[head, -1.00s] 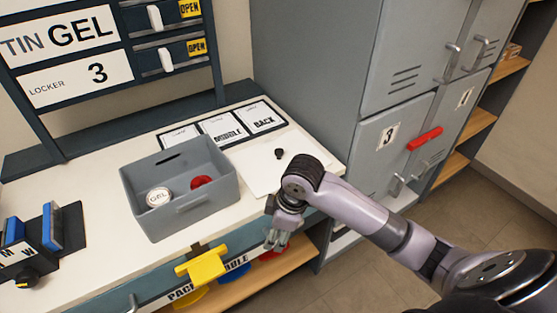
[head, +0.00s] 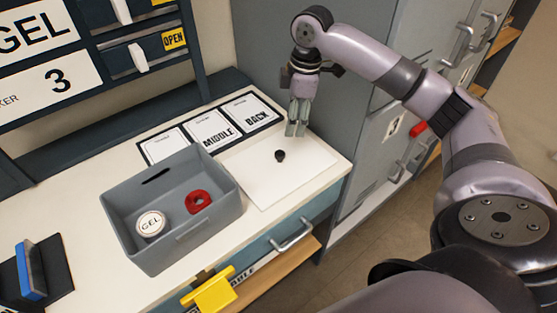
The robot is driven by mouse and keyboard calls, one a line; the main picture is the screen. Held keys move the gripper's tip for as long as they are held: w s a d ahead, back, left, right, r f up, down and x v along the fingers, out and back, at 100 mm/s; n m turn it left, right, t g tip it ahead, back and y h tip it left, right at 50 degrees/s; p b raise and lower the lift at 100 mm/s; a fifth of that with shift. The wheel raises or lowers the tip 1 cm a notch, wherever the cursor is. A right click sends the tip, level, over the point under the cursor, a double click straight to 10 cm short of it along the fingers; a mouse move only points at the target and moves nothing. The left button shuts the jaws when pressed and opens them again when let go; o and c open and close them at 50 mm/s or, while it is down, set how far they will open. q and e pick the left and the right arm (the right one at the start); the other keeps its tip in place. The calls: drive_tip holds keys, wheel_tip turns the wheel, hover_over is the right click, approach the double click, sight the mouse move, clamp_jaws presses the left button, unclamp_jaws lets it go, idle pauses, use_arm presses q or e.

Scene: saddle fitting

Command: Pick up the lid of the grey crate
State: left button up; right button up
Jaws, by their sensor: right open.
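The grey crate (head: 215,223) stands open on the white counter, with a white tin marked GEL (head: 151,224) and a red ring-like piece (head: 198,202) inside. To its right a flat white panel (head: 268,185) with a small black knob (head: 280,155) lies on the counter; it looks like the lid. My right gripper (head: 296,131) points down near the panel's far edge, a little beyond and right of the knob. Its fingers are open, seen nearly edge-on, and hold nothing. I cannot tell its exact height above the panel. My left gripper is not in view.
Framed cards, two reading MIDDLE and BACK (head: 257,118), lie behind the panel. Grey lockers (head: 378,140) rise at right. A yellow clip-like piece (head: 210,292) hangs at the counter's front edge. A blue block (head: 30,270) stands at left.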

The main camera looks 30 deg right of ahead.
approach(280, 153)
drive_tip(key=d+f, duration=0.1)
drive_tip(key=f, duration=0.4)
drive_tip(key=shift+s+a+f, duration=0.1)
drive_tip(key=shift+s+a, duration=0.05)
drive_tip(key=shift+a, duration=0.05)
drive_tip(key=shift+a+f, duration=0.1)
drive_tip(key=shift+f, duration=0.2)
drive_tip(key=f, duration=0.1)
drive_tip(key=a+f, duration=0.1)
drive_tip(key=w+f+p, duration=0.1)
drive_tip(key=shift+a+f, duration=0.15)
drive_tip(key=shift+f, duration=0.55)
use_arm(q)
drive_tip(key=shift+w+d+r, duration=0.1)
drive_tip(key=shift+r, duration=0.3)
use_arm(e)
drive_tip(key=shift+c, duration=0.4)
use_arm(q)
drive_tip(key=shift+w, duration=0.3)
use_arm(e)
clamp_jaws()
